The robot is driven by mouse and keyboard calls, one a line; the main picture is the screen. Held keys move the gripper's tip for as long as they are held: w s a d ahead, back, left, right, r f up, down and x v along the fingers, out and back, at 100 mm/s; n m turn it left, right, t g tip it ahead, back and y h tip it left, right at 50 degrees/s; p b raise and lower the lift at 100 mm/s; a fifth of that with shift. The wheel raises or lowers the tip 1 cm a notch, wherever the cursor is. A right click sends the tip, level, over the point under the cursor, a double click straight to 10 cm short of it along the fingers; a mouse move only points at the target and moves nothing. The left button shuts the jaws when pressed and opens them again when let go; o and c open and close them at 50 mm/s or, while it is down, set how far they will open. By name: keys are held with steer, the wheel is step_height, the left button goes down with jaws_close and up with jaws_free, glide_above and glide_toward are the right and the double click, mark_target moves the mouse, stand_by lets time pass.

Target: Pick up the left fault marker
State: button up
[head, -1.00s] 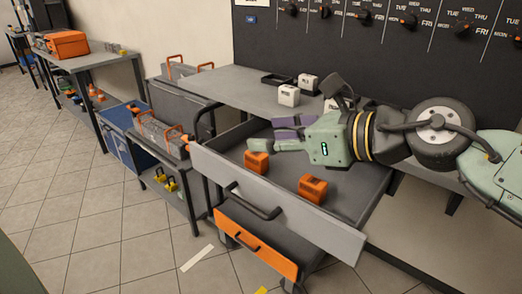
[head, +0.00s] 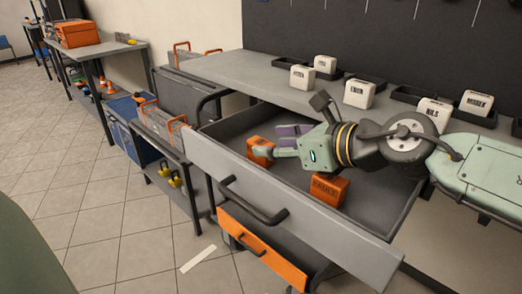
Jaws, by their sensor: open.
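The left fault marker is an orange block (head: 258,149) lying in the open grey drawer (head: 223,124), in its left part. A second orange block (head: 328,188), with dark lettering on its face, sits to the right and nearer the drawer front. My gripper (head: 279,142) reaches into the drawer from the right, with its fingers apart and pointing left. The pale green finger's tip is right beside the left marker and overlaps its right edge in the picture; I cannot tell whether they touch. Nothing is held.
Several white lettered blocks, one of them (head: 358,93), and black trays (head: 394,96) stand on the grey bench top above the drawer. An orange drawer (head: 262,248) is open below. A cart (head: 160,128) with orange-handled boxes stands to the left. The tiled floor at left is clear.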

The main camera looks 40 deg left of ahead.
mark_target(262, 142)
steer(key=x, duration=0.4)
steer(key=shift+a+p, duration=0.35)
steer(key=shift+c, duration=0.6)
jaws_close()
